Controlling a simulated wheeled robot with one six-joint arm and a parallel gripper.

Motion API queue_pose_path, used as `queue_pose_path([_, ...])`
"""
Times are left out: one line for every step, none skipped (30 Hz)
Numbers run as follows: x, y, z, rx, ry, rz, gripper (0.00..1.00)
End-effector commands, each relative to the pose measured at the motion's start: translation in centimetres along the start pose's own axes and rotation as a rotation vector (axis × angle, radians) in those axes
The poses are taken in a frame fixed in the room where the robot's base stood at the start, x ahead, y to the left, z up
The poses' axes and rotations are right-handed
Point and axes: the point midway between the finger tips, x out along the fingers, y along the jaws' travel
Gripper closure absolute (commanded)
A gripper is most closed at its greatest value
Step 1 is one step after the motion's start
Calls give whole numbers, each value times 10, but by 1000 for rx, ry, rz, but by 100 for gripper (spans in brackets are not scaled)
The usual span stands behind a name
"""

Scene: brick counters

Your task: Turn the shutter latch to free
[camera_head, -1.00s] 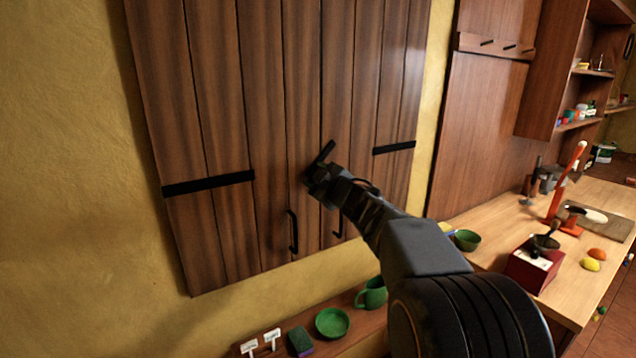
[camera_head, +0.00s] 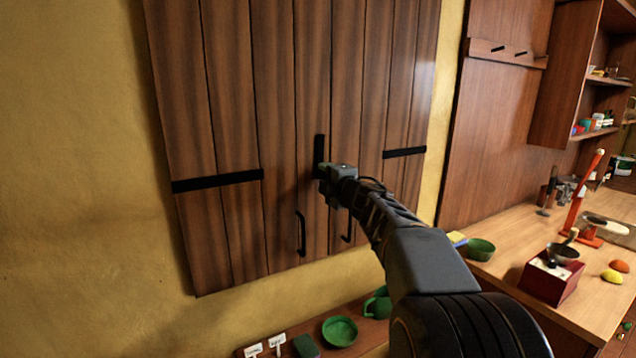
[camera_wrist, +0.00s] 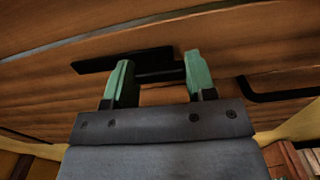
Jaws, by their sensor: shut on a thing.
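The shutter latch (camera_head: 319,152) is a black bar on the wooden shutters (camera_head: 275,100), near the seam between the two leaves. In the head view it stands upright, its lower part hidden by my gripper (camera_head: 323,178). In the wrist view the latch (camera_wrist: 110,61) runs out past the left finger, with a dark part between the green fingertips. My gripper (camera_wrist: 160,77) is shut on the latch, with its fingers apart on either side of it.
Two black pull handles (camera_head: 301,233) hang below the latch. Black hinge straps (camera_head: 217,181) cross the leaves. A low shelf holds a green bowl (camera_head: 340,331) and a green mug (camera_head: 377,305). A wooden counter (camera_head: 520,255) with kitchen things stands at right.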

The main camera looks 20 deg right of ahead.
Motion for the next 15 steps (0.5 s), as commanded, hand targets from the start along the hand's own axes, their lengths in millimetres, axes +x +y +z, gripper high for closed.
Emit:
queue_pose_path([-1,-1,2,-13,-2,0,92])
queue_pose_path([-1,-1,4,-20,-4,0,92])
queue_pose_path([-2,-1,5,-27,-7,0,92])
queue_pose_path([-2,0,6,-32,-9,0,92])
queue_pose_path([-2,0,7,-36,-10,0,92])
queue_pose_path([-3,0,8,-41,-12,0,92])
queue_pose_path([-3,0,9,-44,-13,0,92])
queue_pose_path([-3,0,9,-47,-14,0,92])
queue_pose_path([-3,0,10,-49,-14,0,92])
queue_pose_path([-3,0,10,-51,-15,0,92])
queue_pose_path([-3,0,10,-52,-15,0,92])
queue_pose_path([-3,0,10,-53,-15,0,92])
queue_pose_path([-3,0,10,-53,-16,0,92])
queue_pose_path([-3,0,10,-53,-15,-1,92])
queue_pose_path([-3,0,10,-53,-16,-1,92])
